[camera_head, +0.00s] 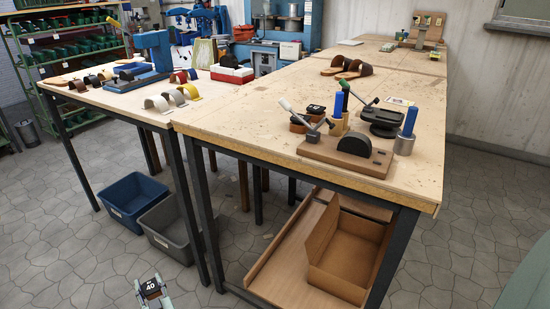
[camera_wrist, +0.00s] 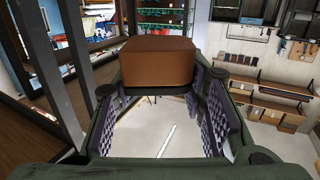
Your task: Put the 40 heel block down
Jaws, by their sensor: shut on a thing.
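The 40 heel block (camera_head: 150,287) shows at the bottom edge of the head view, with a dark top marked 40. In the wrist view it is a brown block (camera_wrist: 157,62) with rounded corners, held between the finger pads. My gripper (camera_wrist: 158,85) is shut on it. In the head view my gripper (camera_head: 154,296) is low in the picture, in front of the worktables and apart from them, over the floor. The block's underside is hidden in the head view.
The near worktable (camera_head: 238,112) has a clear left part. On its right are a brown board (camera_head: 322,151) with a dark rounded piece, blue-handled tools and black-topped blocks. Sandals (camera_head: 346,67) lie farther back.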

